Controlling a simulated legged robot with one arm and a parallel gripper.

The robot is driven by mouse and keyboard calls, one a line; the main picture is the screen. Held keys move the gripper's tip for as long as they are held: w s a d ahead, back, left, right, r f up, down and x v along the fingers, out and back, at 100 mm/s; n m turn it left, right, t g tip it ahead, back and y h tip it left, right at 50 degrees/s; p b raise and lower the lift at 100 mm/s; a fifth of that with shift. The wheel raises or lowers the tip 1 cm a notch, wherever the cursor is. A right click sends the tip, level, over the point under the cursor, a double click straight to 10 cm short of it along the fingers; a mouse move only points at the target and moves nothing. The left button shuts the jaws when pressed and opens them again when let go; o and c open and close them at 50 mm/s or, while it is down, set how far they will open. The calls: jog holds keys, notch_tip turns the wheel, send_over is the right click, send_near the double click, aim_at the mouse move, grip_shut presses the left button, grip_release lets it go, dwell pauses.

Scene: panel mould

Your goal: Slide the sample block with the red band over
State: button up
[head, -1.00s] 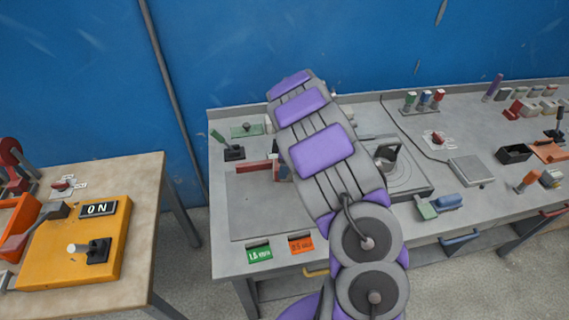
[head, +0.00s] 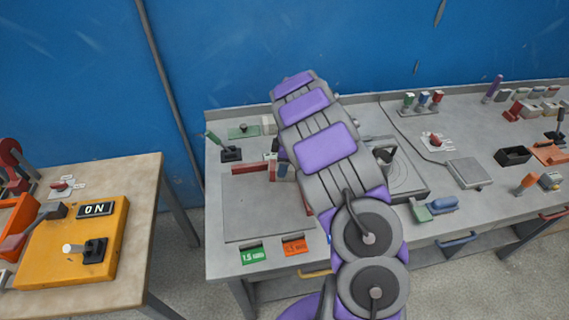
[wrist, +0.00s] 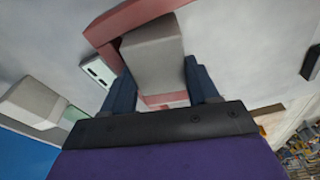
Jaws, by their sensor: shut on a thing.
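My gripper (wrist: 162,88) is shut on the sample block (wrist: 153,58) in the wrist view. The block is pale grey, with a red band (wrist: 165,99) at its end nearest the palm, and one dark finger stands on each side. A red angled bracket (wrist: 104,30) lies just past the block's far end; I cannot tell whether they touch. In the head view a red bar (head: 250,168) lies on the grey plate (head: 262,215), left of my gripper (head: 283,168). My arm hides part of that area, and the block is hard to make out there.
The plate's front left is clear. An orange box (head: 75,245) with an ON display is on the left table.

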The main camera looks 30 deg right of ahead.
jog(key=shift+w+d+r, duration=0.2)
jog(key=shift+w+d, duration=0.1)
jog(key=o, duration=0.9)
jog(key=shift+a, duration=0.1)
jog(key=o, duration=0.3)
jog(key=shift+w+f, duration=0.15)
jog(key=shift+w, duration=0.05)
jog(key=shift+o, duration=1.1)
jog(key=shift+d+f, duration=0.1)
jog(key=shift+d, duration=0.2)
jog(key=shift+s+a, duration=0.1)
jog(key=shift+a, duration=0.1)
jog(key=shift+a+r, duration=0.1)
jog(key=shift+r, duration=0.4)
notch_tip(320, 180, up, 16)
jog(key=s+d+p, duration=0.1)
jog(key=d+p, duration=0.2)
jog(key=shift+s, duration=0.1)
